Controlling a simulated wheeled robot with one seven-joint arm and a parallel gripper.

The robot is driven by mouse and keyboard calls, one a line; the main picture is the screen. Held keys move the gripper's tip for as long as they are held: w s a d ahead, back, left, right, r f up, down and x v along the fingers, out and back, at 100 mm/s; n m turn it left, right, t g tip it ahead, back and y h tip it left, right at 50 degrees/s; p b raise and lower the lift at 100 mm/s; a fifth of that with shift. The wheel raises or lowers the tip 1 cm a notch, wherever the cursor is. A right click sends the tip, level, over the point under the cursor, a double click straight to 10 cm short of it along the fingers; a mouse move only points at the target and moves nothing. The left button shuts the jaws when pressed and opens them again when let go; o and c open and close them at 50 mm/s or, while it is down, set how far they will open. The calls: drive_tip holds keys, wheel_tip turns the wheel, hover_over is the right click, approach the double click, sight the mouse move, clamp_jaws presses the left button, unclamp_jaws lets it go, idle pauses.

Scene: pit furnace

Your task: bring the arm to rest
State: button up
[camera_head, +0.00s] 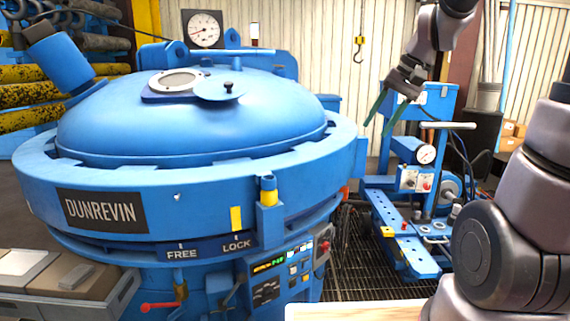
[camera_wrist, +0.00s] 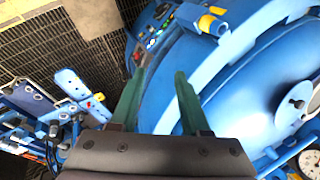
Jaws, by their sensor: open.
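My gripper (camera_head: 384,112) is raised at the upper right of the head view, to the right of the blue furnace lid. Its two green fingers are apart, with nothing between them. In the wrist view my gripper (camera_wrist: 160,92) also shows open and empty, with the furnace's blue rim behind the fingers. My arm comes in from the right side of the head view, and part of it runs out of the picture.
The large round furnace (camera_head: 210,185) fills the left and middle, its domed lid (camera_head: 190,120) down. A blue pump stand (camera_head: 410,235) with a gauge (camera_head: 426,154) stands below my gripper. A hook (camera_head: 359,48) hangs at the back. Grated floor (camera_head: 365,280) lies between.

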drive_tip(key=s+d+r+t+h, duration=0.2)
drive_tip(key=s+r+t, duration=0.2)
drive_tip(key=s, duration=0.9)
drive_tip(key=shift+d+r, duration=0.15)
drive_tip(key=shift+r, duration=0.65)
